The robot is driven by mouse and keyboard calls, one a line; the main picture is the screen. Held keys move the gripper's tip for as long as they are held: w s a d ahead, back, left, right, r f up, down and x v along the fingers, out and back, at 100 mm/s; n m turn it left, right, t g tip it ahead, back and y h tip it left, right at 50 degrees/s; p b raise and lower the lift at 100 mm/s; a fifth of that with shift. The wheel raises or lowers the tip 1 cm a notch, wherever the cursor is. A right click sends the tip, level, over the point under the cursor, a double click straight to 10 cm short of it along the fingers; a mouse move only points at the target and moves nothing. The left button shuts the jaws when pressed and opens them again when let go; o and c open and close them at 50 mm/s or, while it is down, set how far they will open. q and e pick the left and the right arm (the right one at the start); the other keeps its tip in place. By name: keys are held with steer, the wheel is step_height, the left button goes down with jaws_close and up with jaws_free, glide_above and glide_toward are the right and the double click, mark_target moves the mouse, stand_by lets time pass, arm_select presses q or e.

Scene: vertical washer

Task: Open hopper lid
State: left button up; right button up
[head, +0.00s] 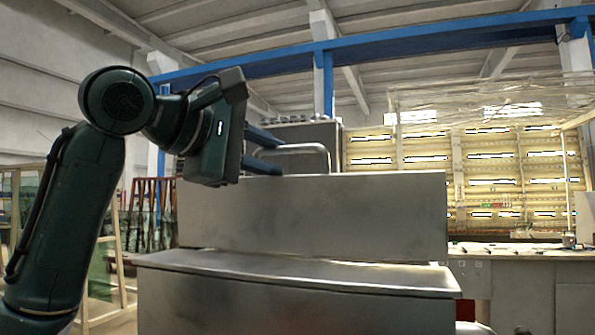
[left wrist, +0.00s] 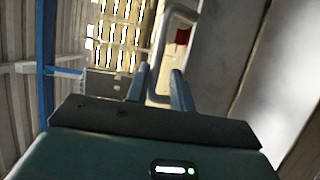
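The grey metal hopper (head: 270,310) stands in front of me. A flat metal ledge (head: 300,271) runs across its front, and an upright grey panel (head: 320,215) rises behind the ledge. A bent bar handle (head: 310,148) shows at the panel's top edge; it also shows in the left wrist view (left wrist: 161,42). I cannot tell for sure which panel is the lid. My left gripper (head: 280,159) has its blue fingers apart at the handle's left end. In the left wrist view the bar passes between the fingertips (left wrist: 159,70), with gaps visible. My right gripper is not in view.
A grey box-like unit (head: 312,132) stands behind the handle. A counter (head: 530,252) with small items is at the right. A wooden frame with glass (head: 100,265) stands at the left, behind my arm. The space above the ledge is clear.

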arm_select(q)
steer(key=shift+v, duration=1.1)
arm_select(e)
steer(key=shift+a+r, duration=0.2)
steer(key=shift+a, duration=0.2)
arm_select(q)
steer(key=shift+w+a, duration=0.1)
steer(key=shift+a, duration=0.1)
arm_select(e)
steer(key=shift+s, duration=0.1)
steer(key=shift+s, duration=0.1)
